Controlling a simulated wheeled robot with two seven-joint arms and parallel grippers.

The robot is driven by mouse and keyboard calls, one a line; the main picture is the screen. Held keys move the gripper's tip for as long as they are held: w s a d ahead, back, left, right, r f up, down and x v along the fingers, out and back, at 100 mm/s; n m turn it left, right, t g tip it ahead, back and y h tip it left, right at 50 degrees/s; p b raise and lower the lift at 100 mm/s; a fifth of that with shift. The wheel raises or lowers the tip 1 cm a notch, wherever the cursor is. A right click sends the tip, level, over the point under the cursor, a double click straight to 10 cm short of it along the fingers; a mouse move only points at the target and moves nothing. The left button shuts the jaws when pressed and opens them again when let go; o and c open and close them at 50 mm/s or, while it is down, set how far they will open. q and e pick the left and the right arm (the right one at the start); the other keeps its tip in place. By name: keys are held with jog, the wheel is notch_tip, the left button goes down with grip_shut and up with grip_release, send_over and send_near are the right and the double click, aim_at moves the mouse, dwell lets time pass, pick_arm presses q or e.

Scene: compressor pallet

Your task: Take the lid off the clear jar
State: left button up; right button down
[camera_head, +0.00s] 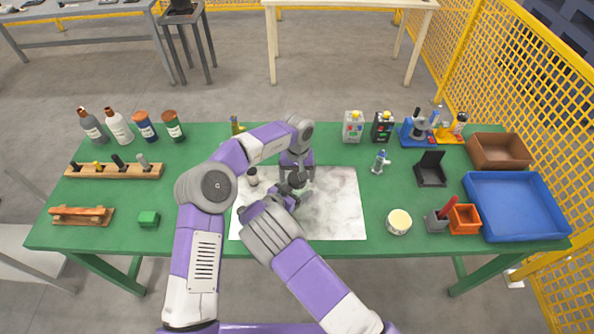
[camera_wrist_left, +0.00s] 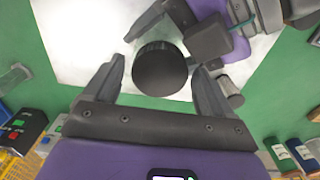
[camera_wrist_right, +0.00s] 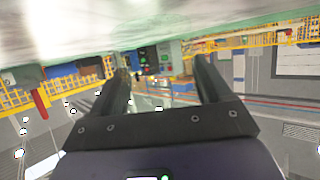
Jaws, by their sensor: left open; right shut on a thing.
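The black round lid (camera_wrist_left: 160,68) is on top of the clear jar, seen from above in the left wrist view. In the head view the lid (camera_head: 297,180) is small and dark, with the jar's pale side (camera_head: 306,187) partly visible beside it. My left gripper (camera_wrist_left: 159,70) points down over the lid, with its open fingers on either side and gaps visible. It also shows in the head view (camera_head: 297,165). My right gripper (camera_wrist_right: 155,72) is shut on the jar from the side, below the lid. The jar's clear body is hard to make out between its fingers.
A white marbled mat (camera_head: 340,215) lies under the jar on the green table (camera_head: 200,235). A small dark-capped container (camera_head: 252,176) stands left of my grippers. A round cream-topped tub (camera_head: 398,221) and a blue tray (camera_head: 515,205) are to the right. The mat's right half is clear.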

pick_arm(q)
jog(key=c, duration=0.9)
jog(key=o, duration=1)
jog(key=shift+r, duration=0.1)
jog(key=shift+r, duration=2.2)
pick_arm(e)
grip_release()
